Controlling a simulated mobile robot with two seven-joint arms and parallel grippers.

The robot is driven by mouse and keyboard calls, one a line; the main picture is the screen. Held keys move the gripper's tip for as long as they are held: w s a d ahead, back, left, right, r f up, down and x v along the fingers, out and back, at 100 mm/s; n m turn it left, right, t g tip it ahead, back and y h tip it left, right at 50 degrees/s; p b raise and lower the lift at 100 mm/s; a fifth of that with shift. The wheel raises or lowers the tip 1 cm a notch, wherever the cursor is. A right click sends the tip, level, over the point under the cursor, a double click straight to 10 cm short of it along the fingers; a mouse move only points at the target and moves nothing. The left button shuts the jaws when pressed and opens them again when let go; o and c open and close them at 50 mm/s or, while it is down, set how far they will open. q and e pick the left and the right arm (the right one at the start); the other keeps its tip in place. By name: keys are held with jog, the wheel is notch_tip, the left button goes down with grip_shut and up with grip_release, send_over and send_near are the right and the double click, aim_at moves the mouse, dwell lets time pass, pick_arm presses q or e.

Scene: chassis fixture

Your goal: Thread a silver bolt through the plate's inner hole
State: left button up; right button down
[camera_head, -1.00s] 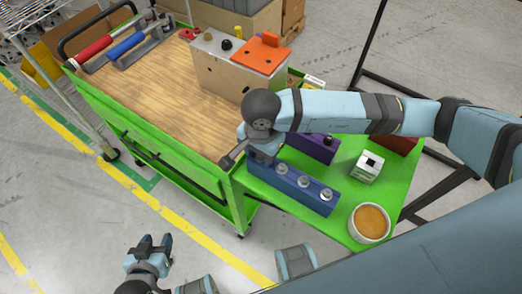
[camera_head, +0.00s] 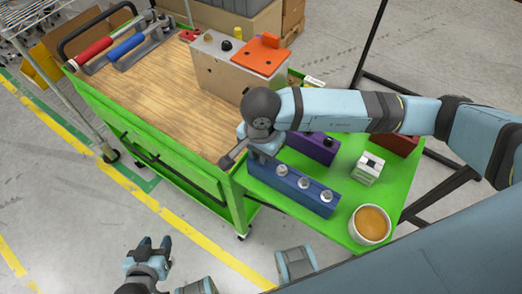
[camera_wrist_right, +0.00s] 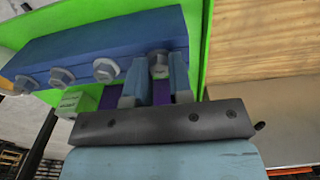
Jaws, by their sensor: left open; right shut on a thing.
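The blue block (camera_head: 290,190) stands on the green side shelf and carries a row of silver bolts, three of them clear of my gripper (camera_head: 304,183). My right gripper (camera_wrist_right: 156,75) is at the row's end, its fingers shut on a silver bolt (camera_wrist_right: 158,64). That bolt's head is between the fingertips at the block and in line with the others. In the head view my right wrist hides this bolt. The orange plate (camera_head: 262,58) lies on a grey fixture box (camera_head: 228,75); its holes are too small to tell apart. My left gripper (camera_head: 153,246) is open and empty, low at left, away from the cart.
The green cart's wooden top (camera_head: 150,95) has a wide clear area. Red and blue handled tools (camera_head: 125,45) lie at its far left. A purple block (camera_head: 318,148), a white box (camera_head: 368,168) and a round tub (camera_head: 370,224) stand near the blue block.

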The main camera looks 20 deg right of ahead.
jog(key=shift+r+p, duration=0.75)
jog(key=shift+r, duration=1.3)
jog(key=shift+r+p, duration=0.5)
jog(key=shift+r, duration=0.9)
pick_arm(q)
notch_tip(320, 180, up, 3)
jog(key=shift+f, duration=0.15)
